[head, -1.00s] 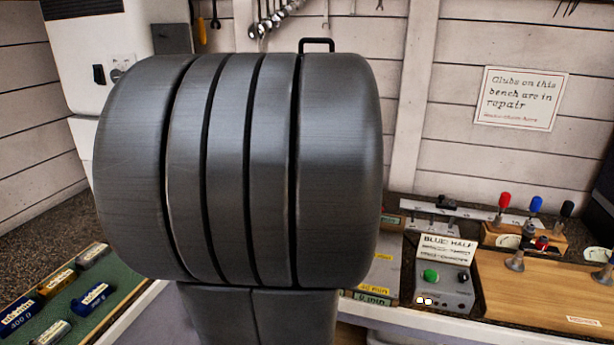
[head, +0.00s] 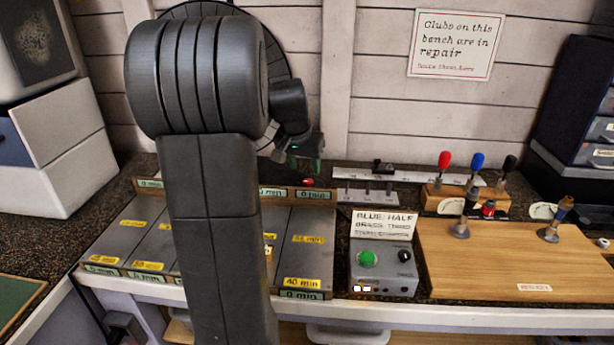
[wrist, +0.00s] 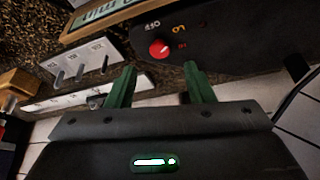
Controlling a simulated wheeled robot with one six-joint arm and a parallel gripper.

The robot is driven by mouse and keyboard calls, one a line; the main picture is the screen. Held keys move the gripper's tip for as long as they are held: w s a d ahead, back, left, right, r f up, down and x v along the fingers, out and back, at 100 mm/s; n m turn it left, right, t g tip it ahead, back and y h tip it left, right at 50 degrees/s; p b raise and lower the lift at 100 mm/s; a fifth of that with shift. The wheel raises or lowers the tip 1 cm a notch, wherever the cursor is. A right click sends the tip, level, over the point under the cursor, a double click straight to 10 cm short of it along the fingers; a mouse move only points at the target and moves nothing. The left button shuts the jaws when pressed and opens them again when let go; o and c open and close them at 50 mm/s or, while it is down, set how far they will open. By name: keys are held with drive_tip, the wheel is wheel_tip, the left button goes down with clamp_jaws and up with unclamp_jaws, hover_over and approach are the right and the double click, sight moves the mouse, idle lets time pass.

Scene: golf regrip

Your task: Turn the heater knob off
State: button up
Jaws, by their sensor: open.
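The heater knob (wrist: 159,48) is a small red knob on a dark panel (wrist: 215,42) with printed marks around it. A red spot that looks like the same knob (head: 308,182) shows low behind my gripper in the head view. My gripper (wrist: 160,70) is open and empty, with its two green fingertips to either side of the line toward the knob and just short of it. In the head view my gripper (head: 305,160) points down near the back wall. The round dark heater (head: 283,45) is largely hidden by my arm. The knob's setting is unclear.
A grey rack with pegs (head: 368,196) stands right of the knob. Several time-labelled trays (head: 305,245) fill the front of the counter. A control box with a green button (head: 382,268) and a wooden board (head: 500,280) lie further right.

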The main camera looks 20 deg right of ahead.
sight(308, 181)
drive_tip(key=x, duration=0.5)
drive_tip(key=shift+w+d+f, duration=0.1)
drive_tip(key=shift+f, duration=0.25)
drive_tip(key=c, duration=1)
